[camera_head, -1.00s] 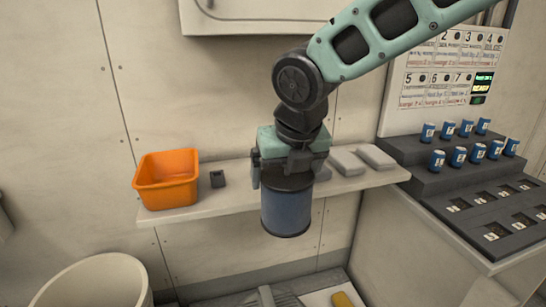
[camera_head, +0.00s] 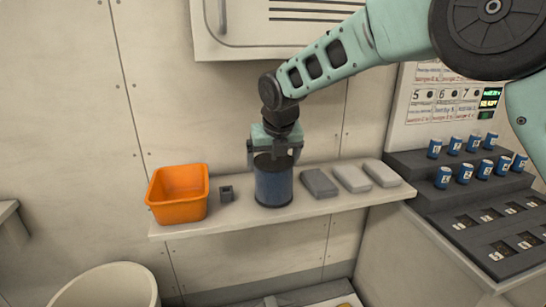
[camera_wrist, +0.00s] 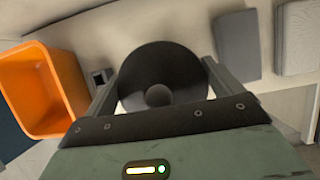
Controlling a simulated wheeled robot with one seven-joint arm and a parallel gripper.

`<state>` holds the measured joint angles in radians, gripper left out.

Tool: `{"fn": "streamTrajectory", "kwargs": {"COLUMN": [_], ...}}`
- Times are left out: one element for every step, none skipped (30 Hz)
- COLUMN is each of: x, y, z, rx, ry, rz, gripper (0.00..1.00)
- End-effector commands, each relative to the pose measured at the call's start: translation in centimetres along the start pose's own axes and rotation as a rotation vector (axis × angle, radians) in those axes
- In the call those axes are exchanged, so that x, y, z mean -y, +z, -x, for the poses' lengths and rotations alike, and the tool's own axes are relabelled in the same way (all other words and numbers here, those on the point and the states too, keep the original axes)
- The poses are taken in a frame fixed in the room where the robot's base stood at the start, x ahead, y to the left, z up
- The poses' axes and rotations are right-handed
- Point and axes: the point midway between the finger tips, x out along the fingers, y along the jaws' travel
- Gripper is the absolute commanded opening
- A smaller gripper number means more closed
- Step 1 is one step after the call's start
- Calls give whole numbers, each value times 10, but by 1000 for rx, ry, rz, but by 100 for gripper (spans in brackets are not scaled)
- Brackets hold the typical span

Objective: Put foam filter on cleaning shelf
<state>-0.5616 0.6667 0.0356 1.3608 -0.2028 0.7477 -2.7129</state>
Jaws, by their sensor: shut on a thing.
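The foam filter seems to be the blue cylinder with dark ends (camera_head: 273,184), upright in my gripper (camera_head: 274,157). My gripper is shut around its dark top from above. In the head view the cylinder is over the pale wall shelf (camera_head: 235,221), between the orange bin and the grey blocks. Its base looks at or very near the shelf top; I cannot tell if it touches. In the wrist view its round black top (camera_wrist: 160,75) sits between the fingers.
On the shelf are an orange bin (camera_head: 180,196), a small dark socket block (camera_head: 227,193), a dark grey block (camera_head: 319,183) and two paler blocks. A stepped rack with blue canisters (camera_head: 463,174) stands at right. A white bucket (camera_head: 105,288) is at lower left.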

Motion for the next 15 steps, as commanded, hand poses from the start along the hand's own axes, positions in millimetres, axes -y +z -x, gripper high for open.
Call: {"fn": "streamTrajectory", "kwargs": {"x": [-1, -1, -1, -1, -1, -1, -1, -1, -1, 0, 0, 0, 0, 0, 0], "y": [-1, -1, -1, -1, -1, -2, -2, -2, -2, -2, -3, -3, -3, -3, -3], "z": [0, 0, -1, -1, -1, -1, -1, -1, -2, -2, -3, -3, -3, -3, -3], "rx": [0, 0, 0, 1, 1, 1, 1, 0, 0, 0, 0, 0, 0, 0, 0], "ry": [0, 1, 1, 1, 1, 1, 1, 1, 1, 1, 0, 0, 0, 0, 0], "rz": [2, 2, 1, 1, 1, 1, 1, 1, 1, 1, 1, 0, 0, 0, 0], "gripper": [54, 54, 54, 54, 54, 54, 54, 54, 54, 54, 54, 100, 100, 100, 100]}}
